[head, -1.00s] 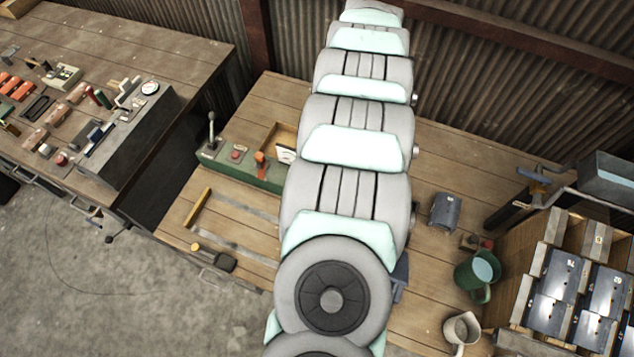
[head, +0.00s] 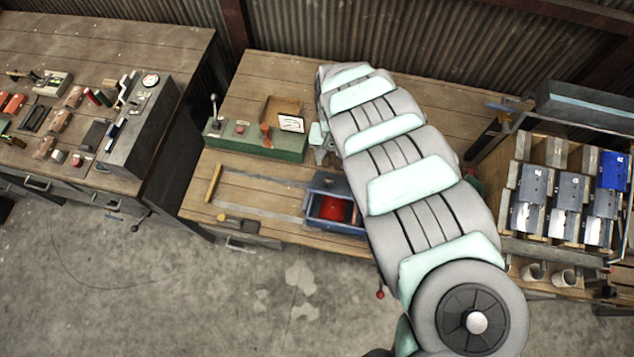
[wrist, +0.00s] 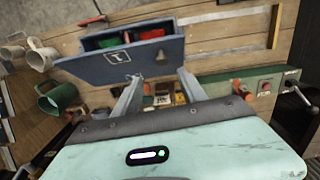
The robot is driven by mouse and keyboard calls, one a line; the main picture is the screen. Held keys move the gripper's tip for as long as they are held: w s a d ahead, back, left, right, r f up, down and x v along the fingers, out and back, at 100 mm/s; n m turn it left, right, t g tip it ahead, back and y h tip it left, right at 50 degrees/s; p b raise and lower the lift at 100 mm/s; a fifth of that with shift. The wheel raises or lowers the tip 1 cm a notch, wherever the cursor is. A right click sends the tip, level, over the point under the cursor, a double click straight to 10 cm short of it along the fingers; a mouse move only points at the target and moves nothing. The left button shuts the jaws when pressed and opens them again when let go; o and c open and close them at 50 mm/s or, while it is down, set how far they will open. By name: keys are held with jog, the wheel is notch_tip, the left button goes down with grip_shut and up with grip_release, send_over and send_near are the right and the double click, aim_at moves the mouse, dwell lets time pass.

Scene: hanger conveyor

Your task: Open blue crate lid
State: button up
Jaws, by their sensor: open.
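The blue crate (head: 350,228) sits on the workbench near its front edge, partly covered by my arm in the head view. Its lid (head: 326,182) stands raised at the crate's back side, and red contents show inside. In the wrist view the lid (wrist: 115,62) shows a face with a white mark, and red and green contents show beyond it. My gripper (wrist: 160,76) is open and empty, its two fingers spread at the lid's lower edge in that view. I cannot tell whether they touch it. In the head view my gripper (head: 322,152) is just behind the crate.
A green control box (head: 258,140) with levers stands left of the crate. A rack of grey and blue bins (head: 560,190) stands at the right. Green and white mugs (wrist: 58,97) show at the left in the wrist view. The bench between the crate and yellow bar (head: 213,184) is mostly clear.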

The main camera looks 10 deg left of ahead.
aim_at(329, 179)
jog(key=shift+m+t, duration=0.3)
jog(key=f, duration=0.3)
jog(key=f+b, duration=0.1)
jog(key=f, duration=0.2)
jog(key=f+b, duration=0.1)
jog(key=f, duration=0.3)
jog(key=shift+s+a, duration=0.3)
jog(key=shift+s, duration=0.1)
jog(key=shift+d+f, duration=0.15)
jog(key=shift+f, duration=0.4)
grip_shut()
dwell(0.4)
